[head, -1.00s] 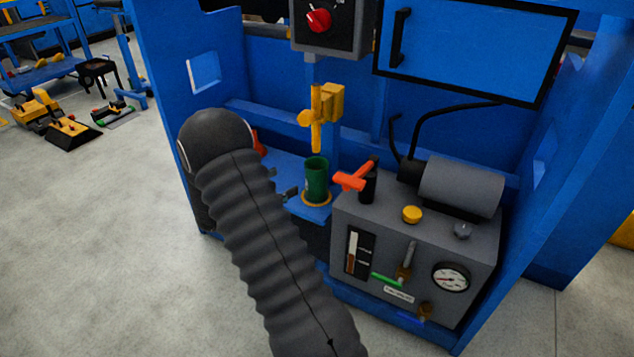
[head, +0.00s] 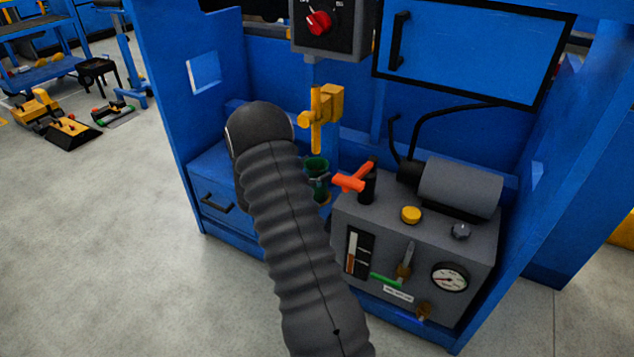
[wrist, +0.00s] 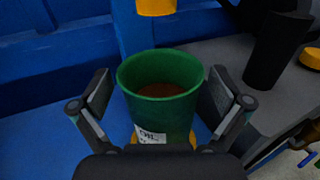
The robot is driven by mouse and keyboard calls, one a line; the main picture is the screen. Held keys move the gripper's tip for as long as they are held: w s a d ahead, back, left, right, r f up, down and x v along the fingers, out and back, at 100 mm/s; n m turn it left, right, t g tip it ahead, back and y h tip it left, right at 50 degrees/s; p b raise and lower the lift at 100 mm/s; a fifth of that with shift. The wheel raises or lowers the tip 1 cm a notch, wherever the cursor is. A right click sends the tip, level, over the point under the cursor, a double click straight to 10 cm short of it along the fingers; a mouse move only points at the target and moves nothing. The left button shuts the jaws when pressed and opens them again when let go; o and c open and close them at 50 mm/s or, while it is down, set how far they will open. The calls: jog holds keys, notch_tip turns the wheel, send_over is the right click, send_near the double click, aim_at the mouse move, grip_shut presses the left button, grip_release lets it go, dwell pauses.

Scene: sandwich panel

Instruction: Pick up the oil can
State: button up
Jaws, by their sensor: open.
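The oil can is a green, open-topped cup (wrist: 162,105) with brown inside and a white label on its front. In the wrist view it stands upright between the two fingers of my gripper (wrist: 162,100), which is open with one finger on each side. Whether the fingers touch the can I cannot tell. In the head view the green can (head: 317,172) shows just right of my dark arm, which hides part of it. The fingers are mostly hidden there.
A yellow tap (head: 318,118) hangs above the can. To the right is a grey unit (head: 390,285) with an orange-handled lever (head: 352,182), a gauge (head: 450,277) and a grey cylinder (head: 462,188). Blue panel walls stand behind and left.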

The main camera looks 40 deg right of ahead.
jog(key=c, duration=1.9)
jog(key=shift+o, duration=0.2)
jog(key=shift+r, duration=0.1)
